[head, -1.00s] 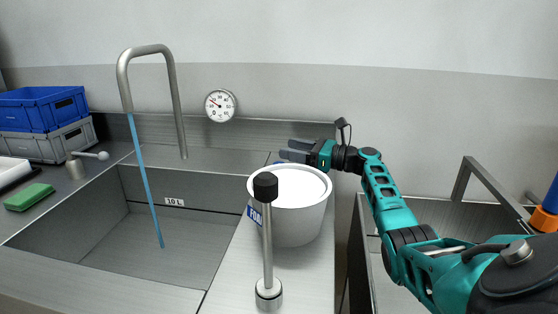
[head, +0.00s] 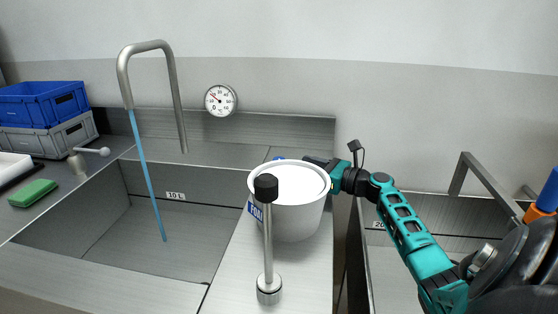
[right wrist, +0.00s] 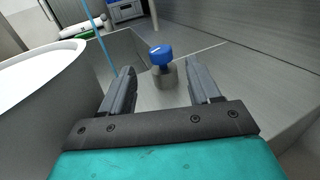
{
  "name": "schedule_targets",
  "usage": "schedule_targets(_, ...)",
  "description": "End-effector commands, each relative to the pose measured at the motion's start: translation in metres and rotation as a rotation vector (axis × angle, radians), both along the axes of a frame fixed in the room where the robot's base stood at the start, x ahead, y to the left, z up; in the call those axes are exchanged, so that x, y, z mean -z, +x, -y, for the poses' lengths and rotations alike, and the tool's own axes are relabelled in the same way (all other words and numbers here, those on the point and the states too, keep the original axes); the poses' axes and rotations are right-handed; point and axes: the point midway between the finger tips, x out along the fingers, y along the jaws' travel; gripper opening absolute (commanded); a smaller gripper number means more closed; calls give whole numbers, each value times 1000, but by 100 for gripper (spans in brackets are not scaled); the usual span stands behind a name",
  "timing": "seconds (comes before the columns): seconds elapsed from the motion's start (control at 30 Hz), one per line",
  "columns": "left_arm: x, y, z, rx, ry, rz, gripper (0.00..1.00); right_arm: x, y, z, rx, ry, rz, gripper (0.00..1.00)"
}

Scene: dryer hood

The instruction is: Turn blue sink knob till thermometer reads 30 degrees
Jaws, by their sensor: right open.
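The blue knob (right wrist: 161,54) sits on a short grey post in the right wrist view, ahead of my fingers and between their directions. In the head view only a bit of the blue knob (head: 279,158) shows behind the white bucket (head: 290,213). My right gripper (right wrist: 160,88) is open and empty, its fingertips short of the knob. In the head view my right gripper (head: 314,160) is behind the bucket's right rim, its fingers partly hidden. The round thermometer (head: 220,100) hangs on the back wall; its needle points up-left, and its exact reading is too small to tell.
The white bucket stands close beside my right gripper, on its left in the wrist view (right wrist: 38,95). A black-topped lever (head: 267,235) stands in front of it. The sink basin (head: 150,235), with a bent tap pipe (head: 122,80), is at left.

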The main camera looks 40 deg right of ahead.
Motion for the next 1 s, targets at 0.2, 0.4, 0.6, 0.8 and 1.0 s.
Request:
schedule_targets(0.2, 4, -1, 1, 2, -1, -3, 0, 0, 41, -13, -1, 0, 2, 62)
schedule_targets(0.4, 8, -1, 2, 3, -1, -4, 0, 1, 67, -21, 0, 0, 1, 62)
schedule_targets(0.6, 9, -1, 2, 3, -1, -4, 0, 0, 80, -25, 0, -1, -1, 62)
schedule_targets(0.8, 9, -1, 2, 3, -2, -3, 0, 0, 81, -25, 0, -2, -2, 62)
schedule_targets(1.0, 8, 0, 2, 3, -2, -2, 0, 0, 81, -25, 0, -2, -2, 54)
